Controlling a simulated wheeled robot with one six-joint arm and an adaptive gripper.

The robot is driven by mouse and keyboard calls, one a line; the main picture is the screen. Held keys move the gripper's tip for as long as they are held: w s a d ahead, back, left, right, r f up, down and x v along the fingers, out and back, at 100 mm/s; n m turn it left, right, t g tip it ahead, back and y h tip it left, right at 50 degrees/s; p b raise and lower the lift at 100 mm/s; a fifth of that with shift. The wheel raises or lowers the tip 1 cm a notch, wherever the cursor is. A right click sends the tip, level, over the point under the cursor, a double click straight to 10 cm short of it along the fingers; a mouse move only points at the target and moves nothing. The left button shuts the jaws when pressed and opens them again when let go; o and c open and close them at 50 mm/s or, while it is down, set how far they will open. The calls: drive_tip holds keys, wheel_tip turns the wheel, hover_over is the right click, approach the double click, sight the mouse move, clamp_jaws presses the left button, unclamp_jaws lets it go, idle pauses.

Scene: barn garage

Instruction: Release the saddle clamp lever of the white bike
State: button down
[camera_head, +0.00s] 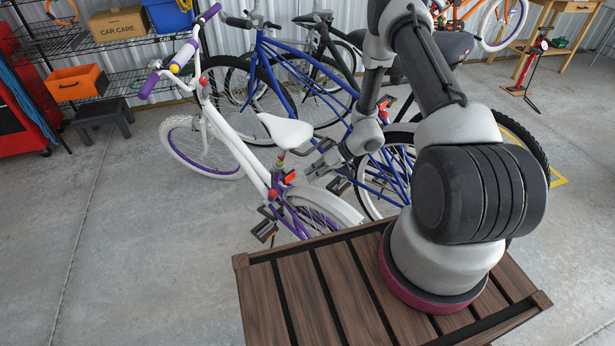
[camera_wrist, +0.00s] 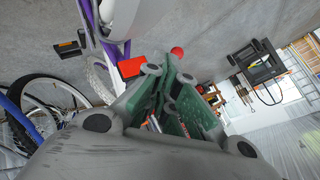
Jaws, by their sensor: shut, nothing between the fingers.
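The white bike (camera_head: 224,134) stands on the floor left of my arm, with purple grips and a white saddle (camera_head: 286,130). Lower down is an orange-red piece (camera_head: 290,177), close to my fingertips. I cannot tell for sure which of these is the saddle clamp lever. My gripper (camera_head: 314,168) is shut and empty, just right of the seat post. In the wrist view, my green-padded fingers (camera_wrist: 171,78) point toward an orange-red block (camera_wrist: 130,67) and a red ball (camera_wrist: 177,52); contact cannot be told.
A blue bike (camera_head: 284,62) stands close behind and right of the white bike, partly under my arm. A shelf with a cardboard box (camera_head: 117,25) and an orange bin (camera_head: 78,83) is at the back left. The floor (camera_head: 120,250) at the left is clear.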

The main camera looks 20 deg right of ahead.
drive_tip(key=shift+s+d+f, duration=0.2)
drive_tip(key=shift+s+f, duration=0.05)
drive_tip(key=shift+f, duration=0.05)
drive_tip(key=s+f+m, duration=0.2)
drive_tip(key=f, duration=0.1)
drive_tip(key=shift+d, duration=0.2)
drive_tip(key=m, duration=0.3)
drive_tip(key=f+m+y, duration=0.1)
drive_tip(key=m, duration=0.1)
drive_tip(key=shift+s+a, duration=0.2)
drive_tip(key=shift+a, duration=0.05)
drive_tip(key=m, duration=0.3)
drive_tip(key=shift+a+f, duration=0.15)
drive_tip(key=m, duration=0.5)
drive_tip(key=shift+a+t, duration=0.2)
drive_tip(key=shift+t, duration=0.2)
drive_tip(key=shift+a+m+y, duration=0.15)
drive_tip(key=shift+m+y, duration=0.25)
drive_tip(key=shift+m, duration=0.8)
drive_tip(key=m, duration=0.4)
drive_tip(key=r+m, duration=0.1)
drive_tip(key=shift+w+a+m, duration=0.3)
drive_tip(key=shift+w+m, duration=0.1)
drive_tip(key=m, duration=0.3)
drive_tip(key=shift+r, duration=0.15)
